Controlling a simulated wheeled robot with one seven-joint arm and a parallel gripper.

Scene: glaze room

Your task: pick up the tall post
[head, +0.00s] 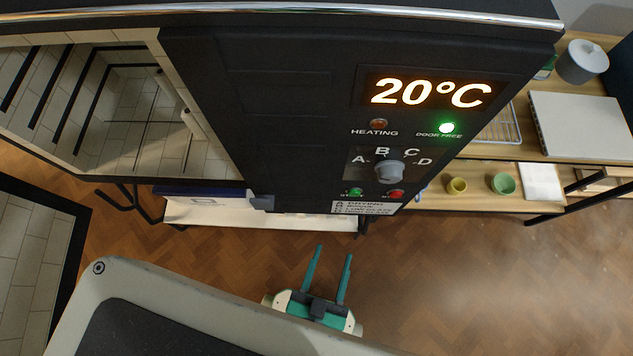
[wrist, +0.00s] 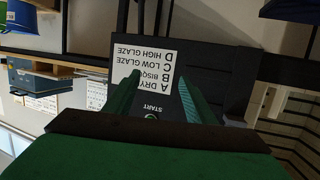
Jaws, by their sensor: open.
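The open chamber (head: 120,105) of a dark kiln (head: 270,85) shows at the left of the head view, with pale brick walls and dark grooves. A pale upright piece (head: 193,124) shows at the chamber's right edge, partly cut off by the kiln front. I cannot tell for sure whether it is the tall post. My gripper (head: 333,252) is open and empty, with teal fingers, in front of and below the kiln's control panel. In the wrist view my gripper (wrist: 158,84) points at the kiln's white label (wrist: 145,72). No post shows between its fingers.
The kiln display (head: 430,92) reads 20°C and the green "door free" lamp (head: 446,128) is lit. A brick-lined panel (head: 28,245), perhaps the door, is at the lower left. A wooden shelf (head: 455,200) with cups (head: 502,184) stands right. The floor (head: 480,270) lower right is clear.

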